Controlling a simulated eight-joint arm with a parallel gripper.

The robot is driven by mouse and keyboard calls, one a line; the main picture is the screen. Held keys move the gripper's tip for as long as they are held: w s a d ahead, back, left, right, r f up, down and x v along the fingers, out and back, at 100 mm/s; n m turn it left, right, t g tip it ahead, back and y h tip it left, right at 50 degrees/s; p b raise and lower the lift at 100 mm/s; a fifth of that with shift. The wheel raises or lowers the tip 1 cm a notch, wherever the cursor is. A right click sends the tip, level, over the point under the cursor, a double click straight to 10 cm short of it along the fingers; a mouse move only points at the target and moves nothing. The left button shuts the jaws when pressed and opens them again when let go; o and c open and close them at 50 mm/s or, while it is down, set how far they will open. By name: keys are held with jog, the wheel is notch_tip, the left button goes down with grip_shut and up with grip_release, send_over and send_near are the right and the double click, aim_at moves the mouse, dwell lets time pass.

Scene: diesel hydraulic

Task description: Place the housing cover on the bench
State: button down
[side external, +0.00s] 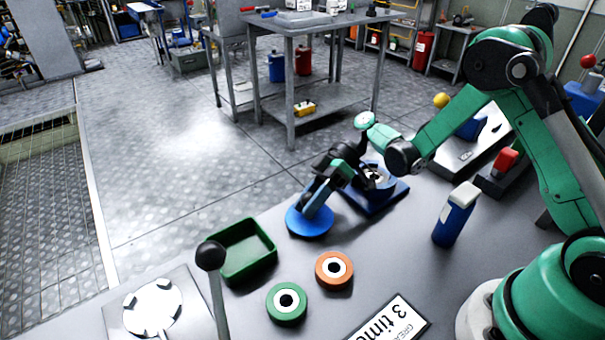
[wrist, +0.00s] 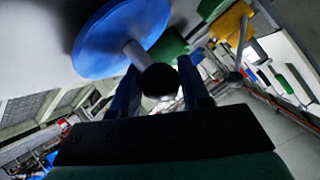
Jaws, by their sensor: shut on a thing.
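The housing cover is a round blue disc (side external: 309,223) with a knob on a stem, low at the bench's far edge. In the wrist view the blue disc (wrist: 108,38) fills the upper left, with a grey stem and black ball knob (wrist: 160,81) between the fingers. My gripper (side external: 317,198) is above the disc, shut on the cover's knob; its two fingers (wrist: 160,88) also show in the wrist view. I cannot tell whether the disc touches the bench (side external: 390,255). The blue housing (side external: 388,200), with its round top uncovered, stands right of the cover, partly behind my arm.
A green tray (side external: 248,273) is left of the cover. Green (side external: 286,319) and orange (side external: 348,283) rings lie nearer. A blue bottle (side external: 455,215) stands to the right. A lever with a black ball (side external: 211,256) rises at front left. Bench surface between these is clear.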

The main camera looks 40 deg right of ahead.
jog(key=shift+c, duration=2.1)
grip_release()
jog(key=shift+f, duration=0.1)
